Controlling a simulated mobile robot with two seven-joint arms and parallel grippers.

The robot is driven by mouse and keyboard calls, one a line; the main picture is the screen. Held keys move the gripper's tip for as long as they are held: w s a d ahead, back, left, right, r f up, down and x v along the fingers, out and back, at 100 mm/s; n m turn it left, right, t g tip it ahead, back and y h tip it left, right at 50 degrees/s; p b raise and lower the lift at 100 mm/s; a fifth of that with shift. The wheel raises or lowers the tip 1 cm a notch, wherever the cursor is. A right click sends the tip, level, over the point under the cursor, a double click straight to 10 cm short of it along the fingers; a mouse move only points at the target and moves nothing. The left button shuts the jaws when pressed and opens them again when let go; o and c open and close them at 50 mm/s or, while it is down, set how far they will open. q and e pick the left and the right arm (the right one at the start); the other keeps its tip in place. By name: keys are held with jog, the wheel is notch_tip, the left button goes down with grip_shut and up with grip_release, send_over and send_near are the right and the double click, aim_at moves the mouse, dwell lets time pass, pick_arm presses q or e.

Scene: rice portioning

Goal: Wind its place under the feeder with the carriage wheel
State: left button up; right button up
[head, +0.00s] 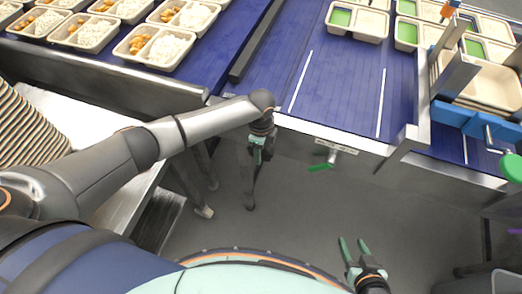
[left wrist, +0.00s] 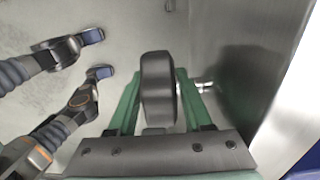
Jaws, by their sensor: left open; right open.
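My left gripper (head: 259,152) hangs open in front of the conveyor's metal front edge. In the left wrist view its green fingers (left wrist: 155,105) stand apart, with a dark rounded block (left wrist: 158,85) between them. I cannot tell whether that block is the gripper's own part. My right gripper (head: 355,250) is open and empty above the floor. A small metal fitting with a green handle (head: 320,167) sits on the conveyor front, to the right of my left gripper. A green knob (head: 511,167) shows at the right edge. I cannot tell which, if either, is the carriage wheel. No feeder is clearly identifiable.
Filled trays (head: 155,46) stand on the left blue belt (head: 215,50). Trays with green portions (head: 357,22) stand on the right belt (head: 340,75). A blue bracket (head: 470,120) holds cream trays at right. Stacked trays (head: 25,125) stand at left. The floor (head: 290,215) is clear.

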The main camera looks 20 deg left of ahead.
pick_arm(q)
jog(key=shift+f, duration=0.1)
jog(key=shift+c, duration=0.3)
grip_shut()
